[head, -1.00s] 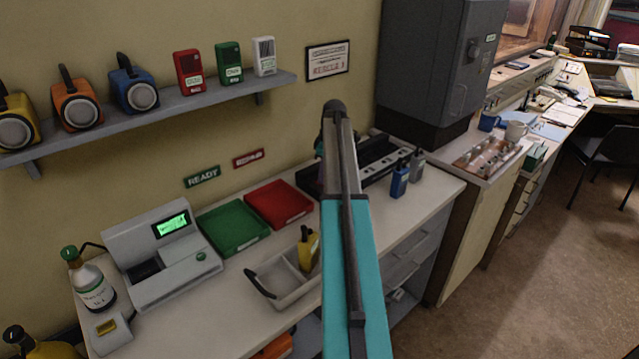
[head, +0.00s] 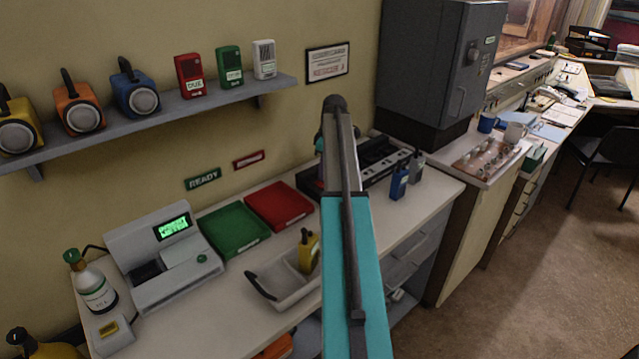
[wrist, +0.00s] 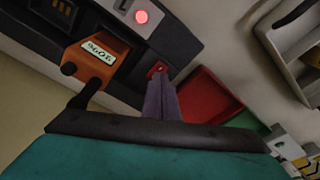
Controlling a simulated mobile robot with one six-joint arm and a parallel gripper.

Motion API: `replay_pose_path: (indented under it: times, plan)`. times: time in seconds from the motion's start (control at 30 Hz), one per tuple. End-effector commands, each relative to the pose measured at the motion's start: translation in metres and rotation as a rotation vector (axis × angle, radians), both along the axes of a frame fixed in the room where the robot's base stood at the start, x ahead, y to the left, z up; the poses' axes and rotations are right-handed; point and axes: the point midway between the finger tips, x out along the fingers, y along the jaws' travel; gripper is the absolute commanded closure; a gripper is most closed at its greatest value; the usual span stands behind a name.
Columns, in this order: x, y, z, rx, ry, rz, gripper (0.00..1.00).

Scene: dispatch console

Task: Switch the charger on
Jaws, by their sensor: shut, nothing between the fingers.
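The charger is a long black unit with several bays at the back of the counter; in the head view its right part (head: 378,168) shows, while my arm covers its middle. In the wrist view the charger (wrist: 185,45) fills the top. An orange radio (wrist: 95,55) sits in one of its bays. A small red switch (wrist: 157,69) is on its edge, and a round red light (wrist: 141,16) glows nearby. My gripper (wrist: 161,82) is shut and empty, its tips right at the red switch. I cannot tell whether they touch it.
A red tray (head: 280,205) and a green tray (head: 235,232) lie left of the charger. A pale bin (head: 283,283) with a yellow radio (head: 308,252) is in front. A blue radio (head: 399,181) stands at the charger's right. A grey cabinet (head: 437,65) stands behind.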

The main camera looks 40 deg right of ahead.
Motion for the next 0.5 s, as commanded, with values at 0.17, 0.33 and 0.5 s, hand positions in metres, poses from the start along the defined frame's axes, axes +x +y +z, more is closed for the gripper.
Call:
replay_pose_path:
  times: [0.17,0.33,0.5]
  plan:
    - [0.0,0.0,0.011,0.0,0.0,0.0,1.0]
    - [0.0,0.0,0.02,0.001,0.0,0.0,1.0]
    - [0.0,0.0,0.029,0.0,0.0,0.0,1.0]
